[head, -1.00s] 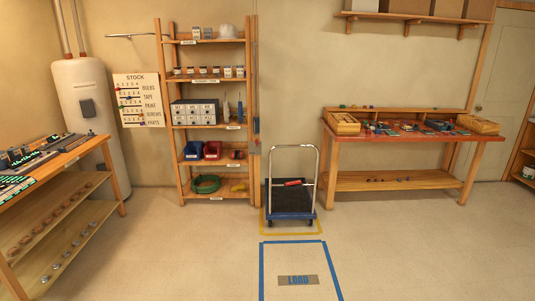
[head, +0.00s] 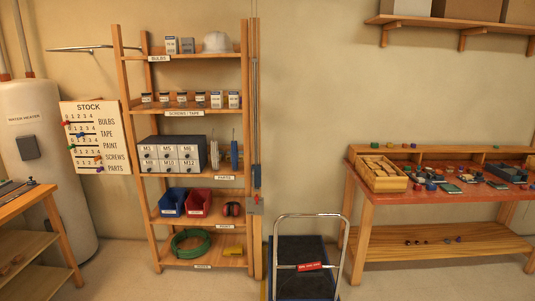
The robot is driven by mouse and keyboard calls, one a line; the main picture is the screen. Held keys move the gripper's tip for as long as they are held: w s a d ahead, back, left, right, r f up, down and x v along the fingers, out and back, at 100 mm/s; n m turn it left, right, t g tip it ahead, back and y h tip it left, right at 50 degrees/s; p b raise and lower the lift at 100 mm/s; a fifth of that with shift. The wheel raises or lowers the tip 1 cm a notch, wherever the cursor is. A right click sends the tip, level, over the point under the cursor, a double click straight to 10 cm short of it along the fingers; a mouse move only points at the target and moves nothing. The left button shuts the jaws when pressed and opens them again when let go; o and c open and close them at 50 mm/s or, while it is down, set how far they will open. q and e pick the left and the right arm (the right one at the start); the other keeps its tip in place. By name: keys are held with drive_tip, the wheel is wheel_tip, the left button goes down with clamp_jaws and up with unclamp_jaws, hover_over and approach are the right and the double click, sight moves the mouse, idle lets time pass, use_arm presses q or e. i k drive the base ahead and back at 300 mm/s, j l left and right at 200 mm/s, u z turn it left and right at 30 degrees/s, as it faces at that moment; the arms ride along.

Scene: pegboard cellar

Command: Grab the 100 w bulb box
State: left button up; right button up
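A wooden shelf rack (head: 151,222) stands against the wall left of centre. Its top shelf carries a label reading BULBS. The print on all these boxes is too small to read, so I cannot tell which is the 100 w one. Neither of my grippers is in view.
A hand cart (head: 303,255) with a metal handle stands right of the rack's foot. A cluttered workbench (head: 390,203) is at the right, another table (head: 28,202) at the left edge. A stock board (head: 96,138) hangs left of the rack. Floor left of the cart looks clear.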

sight(216, 96)
drive_tip(key=i+u, duration=0.2)
drive_tip(key=i, duration=0.2)
drive_tip(key=i+l+u, duration=0.15)
drive_tip(key=i, duration=0.25)
drive_tip(key=i+l+u, duration=0.2)
drive_tip(key=i, duration=0.2)
drive_tip(key=i+j+z, duration=0.35)
drive_tip(key=i+j, duration=0.2)
drive_tip(key=i, duration=0.15)
drive_tip(key=i+j+z, duration=0.4)
drive_tip(key=i+j, duration=0.25)
drive_tip(key=j, duration=0.1)
